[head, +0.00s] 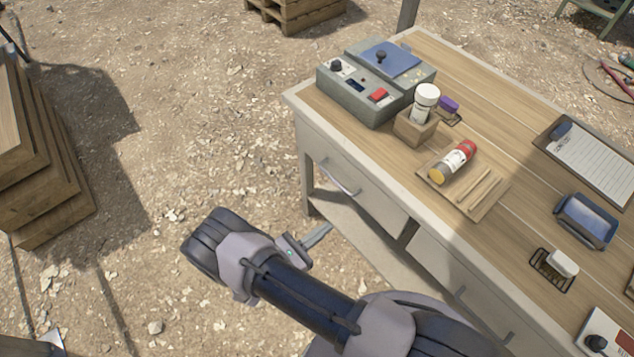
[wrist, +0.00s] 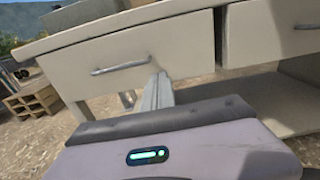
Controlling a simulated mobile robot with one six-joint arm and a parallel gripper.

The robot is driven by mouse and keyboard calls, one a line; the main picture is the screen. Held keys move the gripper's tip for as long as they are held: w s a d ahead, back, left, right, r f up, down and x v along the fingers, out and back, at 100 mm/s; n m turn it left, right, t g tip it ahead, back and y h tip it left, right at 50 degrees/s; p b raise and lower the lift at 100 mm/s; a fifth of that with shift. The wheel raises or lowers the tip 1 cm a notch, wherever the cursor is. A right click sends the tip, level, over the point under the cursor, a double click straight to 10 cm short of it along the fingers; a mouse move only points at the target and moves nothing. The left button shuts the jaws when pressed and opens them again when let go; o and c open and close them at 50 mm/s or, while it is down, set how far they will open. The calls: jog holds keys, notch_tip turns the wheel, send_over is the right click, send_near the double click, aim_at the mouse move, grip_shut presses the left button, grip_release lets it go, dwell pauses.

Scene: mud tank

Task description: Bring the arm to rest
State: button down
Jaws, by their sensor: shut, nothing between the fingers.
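My gripper (head: 318,237) is at the end of my dark and grey arm in the head view, low in front of the workbench. Its fingers are shut with nothing between them, and they point toward the bench's drawer side. In the wrist view my gripper (wrist: 157,92) shows as a narrow pale bar, in front of the drawer front. It holds nothing. I cannot tell from these views exactly how far the fingertips are from the bench.
Stacked wood (head: 45,170) stands at left. Open gravel lies between.

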jog(key=s+d+r+m+g+y, duration=0.1)
jog(key=d+r+m+g+y, duration=0.15)
jog(key=r+m+g, duration=0.65)
jog(key=d+r+m+g+y, duration=0.25)
jog(key=r+m, duration=0.25)
jog(key=r, duration=0.7)
jog(key=s+r+m+t+y, duration=0.3)
jog(key=s+r+m+y, duration=0.3)
jog(key=r, duration=0.3)
jog(key=s+r+m+t+y, duration=0.4)
jog(key=s+r+m+y, duration=0.1)
jog(key=r+m, duration=0.4)
jog(key=shift+s+r+m+y, duration=0.3)
jog(key=shift+s+r+y, duration=0.1)
jog(key=shift+s+r, duration=0.35)
jog(key=shift+d, duration=0.1)
